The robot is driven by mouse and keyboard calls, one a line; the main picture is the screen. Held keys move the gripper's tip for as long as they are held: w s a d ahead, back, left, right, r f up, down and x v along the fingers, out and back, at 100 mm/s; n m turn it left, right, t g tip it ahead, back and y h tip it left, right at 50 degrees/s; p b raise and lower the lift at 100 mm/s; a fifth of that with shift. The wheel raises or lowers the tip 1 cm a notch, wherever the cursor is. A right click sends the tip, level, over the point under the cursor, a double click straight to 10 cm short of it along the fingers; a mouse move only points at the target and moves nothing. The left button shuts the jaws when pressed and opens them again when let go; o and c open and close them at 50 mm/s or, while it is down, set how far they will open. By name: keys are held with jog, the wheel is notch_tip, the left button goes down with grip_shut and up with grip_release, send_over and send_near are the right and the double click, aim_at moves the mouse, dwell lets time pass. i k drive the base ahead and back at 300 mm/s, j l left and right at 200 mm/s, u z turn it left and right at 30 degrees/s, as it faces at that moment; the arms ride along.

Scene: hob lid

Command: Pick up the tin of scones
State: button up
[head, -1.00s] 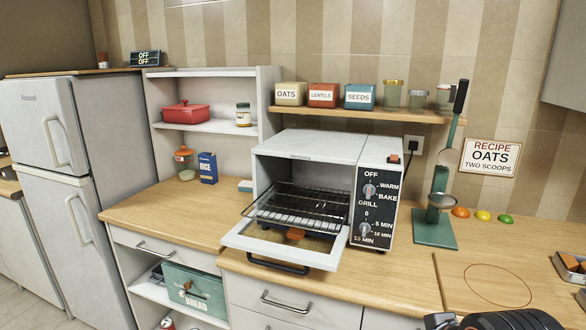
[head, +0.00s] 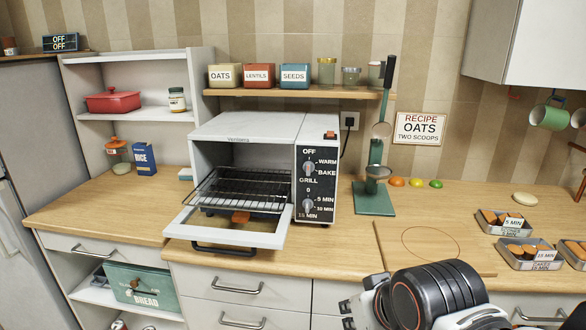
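Three shallow metal tins of orange-brown pieces sit on the worktop at the right. I cannot tell for certain which holds scones. My gripper (head: 350,312) shows only in part at the bottom, left of my dark wrist, apart from and left of the tins. Its fingers are not clear enough to show open or shut.
The oven (head: 245,150) stands with its glass door (head: 228,228) lowered and its rack showing. A green stand (head: 374,198) with a ladle is beside it. A board (head: 400,235) with a circle lies before the tins. A pale round item (head: 525,198) lies behind them.

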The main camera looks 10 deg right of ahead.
aim_at(492, 222)
jog(key=z, duration=1.55)
jog(key=l+u, duration=0.1)
jog(key=u, duration=0.55)
jog(key=i+l+u, duration=0.2)
jog(key=l+u, duration=0.25)
jog(key=l, duration=0.55)
jog(key=l+u, duration=0.45)
jog(key=l, duration=2.45)
jog(key=k+u, duration=0.05)
